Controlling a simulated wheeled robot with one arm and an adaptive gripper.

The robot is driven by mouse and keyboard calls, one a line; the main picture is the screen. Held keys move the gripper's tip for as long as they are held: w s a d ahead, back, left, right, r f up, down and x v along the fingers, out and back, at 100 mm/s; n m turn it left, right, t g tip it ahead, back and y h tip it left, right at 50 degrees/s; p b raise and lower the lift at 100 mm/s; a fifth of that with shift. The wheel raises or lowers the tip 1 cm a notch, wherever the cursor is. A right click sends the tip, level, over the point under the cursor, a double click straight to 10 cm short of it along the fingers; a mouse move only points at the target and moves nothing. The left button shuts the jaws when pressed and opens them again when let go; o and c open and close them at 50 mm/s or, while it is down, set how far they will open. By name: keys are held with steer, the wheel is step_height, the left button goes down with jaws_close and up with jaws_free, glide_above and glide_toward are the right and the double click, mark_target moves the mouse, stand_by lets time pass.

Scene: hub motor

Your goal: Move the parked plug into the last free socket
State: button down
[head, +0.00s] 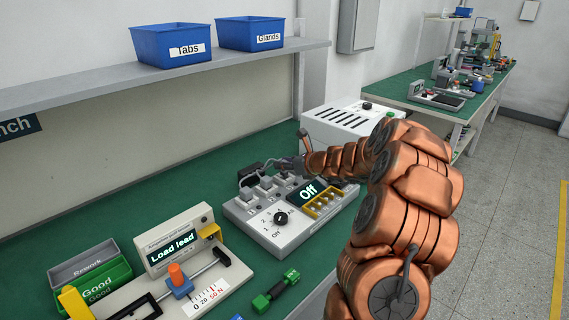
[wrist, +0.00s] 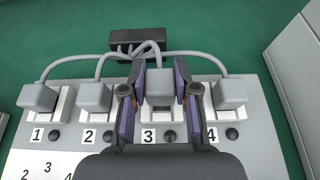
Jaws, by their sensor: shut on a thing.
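My gripper (wrist: 159,82) is shut on a grey plug (wrist: 159,88) at the position labelled 3, with a purple-padded finger on each side of it. A white socket part shows below this plug; I cannot tell whether the plug is fully seated. Other grey plugs stand at position 1 (wrist: 38,97), position 2 (wrist: 93,97) and position 4 (wrist: 229,94). Grey cables run from the plugs to a black block (wrist: 138,40) behind. In the head view, the grey socket unit (head: 245,217) has a dial and a display reading "Off"; my arm partly hides its far end.
A load tester (head: 172,240) reading "Load lead" stands left of the unit, near a green bin (head: 100,287). A white vented box (head: 345,125) stands behind my arm. Blue bins (head: 171,44) sit on the shelf.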

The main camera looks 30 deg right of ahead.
steer(key=shift+f+b, duration=0.55)
steer(key=shift+f, duration=0.5)
stand_by(0.4)
steer(key=c, duration=0.8)
jaws_free()
steer(key=v, duration=1.2)
